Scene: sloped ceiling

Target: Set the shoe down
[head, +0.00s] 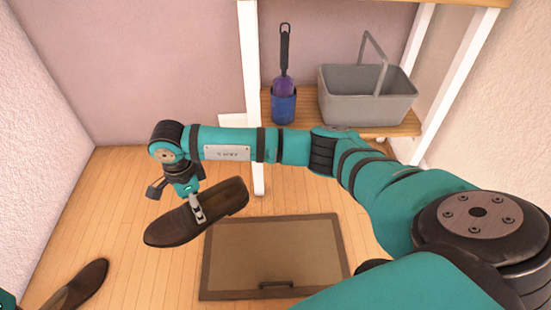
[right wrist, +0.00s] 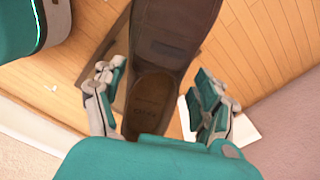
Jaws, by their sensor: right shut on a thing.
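A brown loafer-style shoe (head: 170,224) is held by my right gripper (head: 198,210), left of centre in the head view. The toe points to the lower left and the heel to the upper right. In the right wrist view the shoe (right wrist: 155,95) lies between the two fingers (right wrist: 160,105), its insole facing the camera. It appears to be above the floor; the exact gap cannot be told. My left gripper does not show.
A framed brown panel with a dark handle (head: 275,256) lies on the wood floor right of the held shoe. Behind, a wooden shelf (head: 310,124) with white posts holds a grey basket (head: 365,98) and a blue cup (head: 284,106) with a purple-and-black utensil.

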